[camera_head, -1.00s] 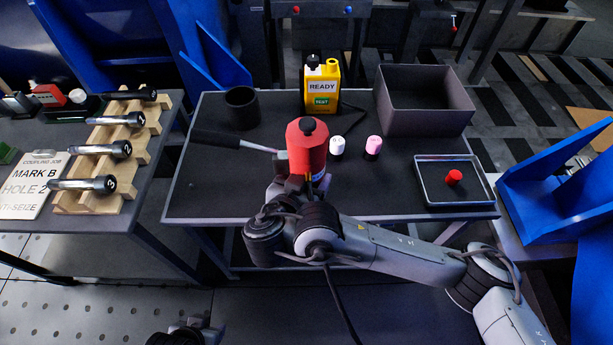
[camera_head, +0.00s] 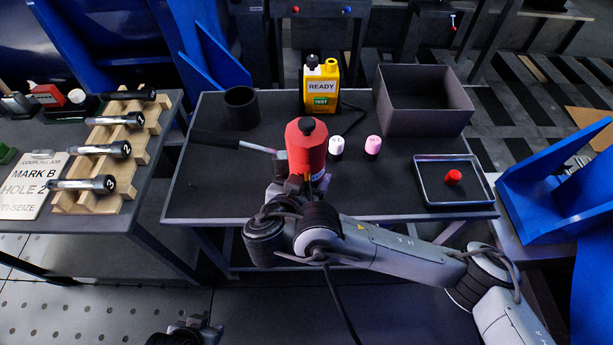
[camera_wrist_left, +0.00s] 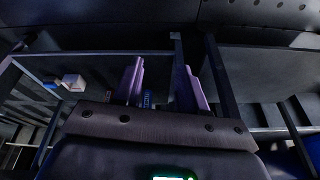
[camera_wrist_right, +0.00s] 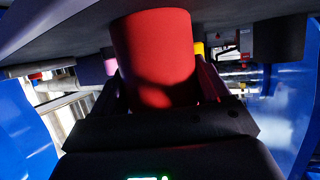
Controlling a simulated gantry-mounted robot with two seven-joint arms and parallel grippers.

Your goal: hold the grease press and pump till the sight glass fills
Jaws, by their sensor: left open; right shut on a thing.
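The grease press is a red cylinder (camera_head: 306,150) with a black knob on top and a dark lever handle (camera_head: 232,142) reaching out to the left, in the head view. It stands upright near the table's front edge. My right gripper (camera_wrist_right: 158,98) is shut around the red body, which fills the right wrist view. The right arm hides the press's lower part in the head view. I cannot make out the sight glass. My left gripper (camera_wrist_left: 165,88) is open and empty, its fingers apart below table level. The left arm shows only at the bottom edge of the head view (camera_head: 188,332).
On the dark table (camera_head: 215,190) stand a black cup (camera_head: 241,108), a yellow READY tester (camera_head: 322,86), white (camera_head: 336,146) and pink (camera_head: 373,146) capped bottles, an open box (camera_head: 425,105) and a tray (camera_head: 430,190) with a red knob. A wooden rack (camera_head: 100,190) of cylinders is left.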

